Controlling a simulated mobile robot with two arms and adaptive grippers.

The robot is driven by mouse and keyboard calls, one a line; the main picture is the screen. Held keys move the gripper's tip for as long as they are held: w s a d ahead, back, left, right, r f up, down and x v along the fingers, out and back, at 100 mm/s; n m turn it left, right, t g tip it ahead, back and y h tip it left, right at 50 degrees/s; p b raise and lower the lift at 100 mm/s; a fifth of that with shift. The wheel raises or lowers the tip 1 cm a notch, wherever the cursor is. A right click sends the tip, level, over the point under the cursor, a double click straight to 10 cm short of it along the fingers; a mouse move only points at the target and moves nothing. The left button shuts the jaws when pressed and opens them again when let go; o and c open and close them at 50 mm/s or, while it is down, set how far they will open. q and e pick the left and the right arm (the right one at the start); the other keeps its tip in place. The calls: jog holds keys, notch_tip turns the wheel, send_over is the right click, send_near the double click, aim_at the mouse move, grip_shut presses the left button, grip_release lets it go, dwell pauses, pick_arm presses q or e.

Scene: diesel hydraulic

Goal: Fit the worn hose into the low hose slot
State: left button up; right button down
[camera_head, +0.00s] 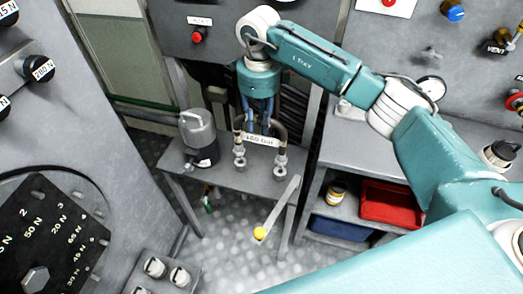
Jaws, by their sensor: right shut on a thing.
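My right gripper (261,122) points down and is shut on the worn hose, just above a small grey table. The hose (282,140) is a dark arch with metal fittings at both lower ends and a white tag (260,140) that seems to read a bar value. I cannot tell whether its fittings touch the tabletop or hang just above it. No slot marked as the low hose slot can be made out. My left gripper is not in view.
A grey canister (198,135) stands on the small table (228,180), left of the hose. A lever with a yellow knob (260,233) juts from the table's front right. A shelf on the right holds a red bin (390,205), a blue bin (338,229) and a yellow-banded can (337,191).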

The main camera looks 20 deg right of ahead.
jog(key=shift+r, duration=0.15)
jog(key=shift+r+p, duration=0.6)
jog(key=shift+r, duration=0.5)
